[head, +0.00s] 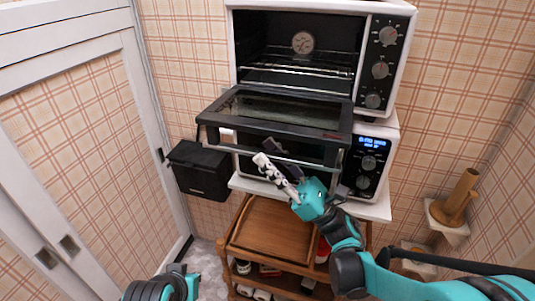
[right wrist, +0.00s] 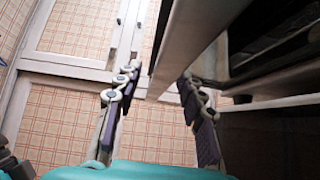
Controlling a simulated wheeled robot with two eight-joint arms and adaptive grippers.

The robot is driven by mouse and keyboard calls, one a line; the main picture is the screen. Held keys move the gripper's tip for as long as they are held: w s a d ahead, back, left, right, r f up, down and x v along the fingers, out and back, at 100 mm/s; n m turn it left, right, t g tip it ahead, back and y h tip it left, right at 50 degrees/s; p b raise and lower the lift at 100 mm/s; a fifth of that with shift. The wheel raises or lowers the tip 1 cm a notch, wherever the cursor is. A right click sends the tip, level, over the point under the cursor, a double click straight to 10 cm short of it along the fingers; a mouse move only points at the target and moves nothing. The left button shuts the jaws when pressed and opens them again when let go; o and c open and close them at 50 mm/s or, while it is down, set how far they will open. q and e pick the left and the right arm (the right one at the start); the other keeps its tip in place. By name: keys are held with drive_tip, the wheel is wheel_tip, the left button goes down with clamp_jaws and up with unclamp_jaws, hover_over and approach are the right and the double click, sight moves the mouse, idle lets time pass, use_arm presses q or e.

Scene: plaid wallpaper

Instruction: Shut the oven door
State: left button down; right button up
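The upper white oven (head: 303,45) stands open, with its rack and a round dial thermometer visible inside. Its dark glass door (head: 280,112) is folded down and juts out toward me, with a bar handle (head: 300,152) along its front edge. My right gripper (head: 266,151) is just below and in front of the door's front edge, its fingers pointing up and left. In the right wrist view the fingers (right wrist: 158,78) are spread apart, with a pale bar or panel edge (right wrist: 178,45) showing between them. I cannot tell whether they touch it.
A second oven with a blue display (head: 370,143) sits below on a white shelf. A black box (head: 200,170) hangs at the left. A wooden cart (head: 265,230) stands underneath.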

drive_tip(key=shift+w+a+r, duration=0.15)
drive_tip(key=shift+a+r, duration=0.15)
drive_tip(key=shift+r, duration=0.1)
clamp_jaws()
drive_tip(key=shift+r, duration=0.1)
